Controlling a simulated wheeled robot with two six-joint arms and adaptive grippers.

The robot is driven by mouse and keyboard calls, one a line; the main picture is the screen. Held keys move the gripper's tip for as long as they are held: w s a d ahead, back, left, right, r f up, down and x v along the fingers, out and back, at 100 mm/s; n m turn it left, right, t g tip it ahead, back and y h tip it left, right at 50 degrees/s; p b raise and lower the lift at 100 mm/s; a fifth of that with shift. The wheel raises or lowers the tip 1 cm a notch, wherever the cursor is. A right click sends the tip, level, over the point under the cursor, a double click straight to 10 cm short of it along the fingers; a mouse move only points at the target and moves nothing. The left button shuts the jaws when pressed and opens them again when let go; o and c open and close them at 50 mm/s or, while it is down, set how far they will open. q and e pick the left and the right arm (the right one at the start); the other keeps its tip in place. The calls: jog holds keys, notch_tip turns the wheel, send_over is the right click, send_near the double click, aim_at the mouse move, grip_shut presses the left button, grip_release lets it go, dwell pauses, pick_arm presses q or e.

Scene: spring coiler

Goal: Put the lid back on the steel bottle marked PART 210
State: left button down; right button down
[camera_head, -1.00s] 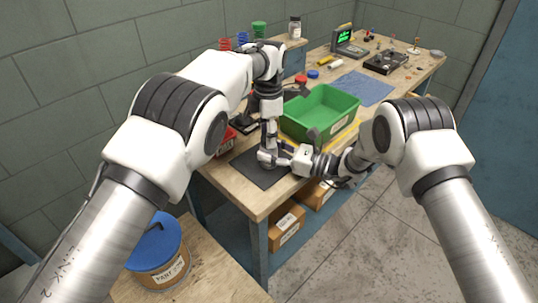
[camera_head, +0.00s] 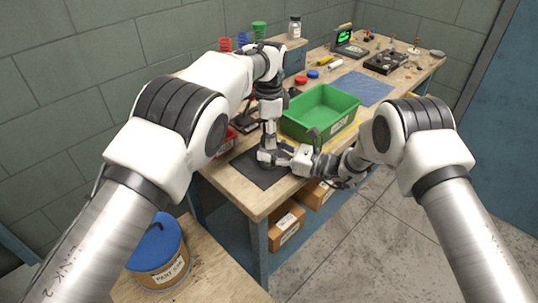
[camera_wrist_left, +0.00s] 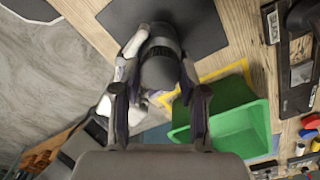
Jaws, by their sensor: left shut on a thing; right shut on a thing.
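The left gripper (camera_head: 267,158) points down over the dark mat and is shut on a dark grey rounded lid. In the left wrist view, the lid (camera_wrist_left: 160,72) sits between the fingers of the left gripper (camera_wrist_left: 160,85). The right gripper (camera_head: 283,159) reaches in from the right, low over the mat, close to the left gripper's tips. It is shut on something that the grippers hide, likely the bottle. The steel bottle's body and its PART 210 marking cannot be made out. Whether the lid touches the bottle cannot be told.
The dark mat (camera_head: 248,173) lies at the bench's near end. A green bin (camera_head: 300,125) stands just behind the grippers, a red bin (camera_head: 226,141) to the left. A blue-lidded drum (camera_head: 158,262) stands on the nearer table. A blue cloth (camera_head: 362,88) lies farther back.

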pick_arm(q)
jog(key=m, duration=0.6)
jog(key=shift+f, duration=0.1)
pick_arm(e)
jog(key=shift+f, duration=0.1)
pick_arm(q)
jog(key=m, duration=0.5)
jog(key=c, duration=0.6)
grip_release()
jog(key=shift+o, duration=0.2)
notch_tip(320, 180, up, 8)
jog(key=shift+f, duration=0.2)
pick_arm(e)
jog(key=shift+c, duration=2.1)
grip_release()
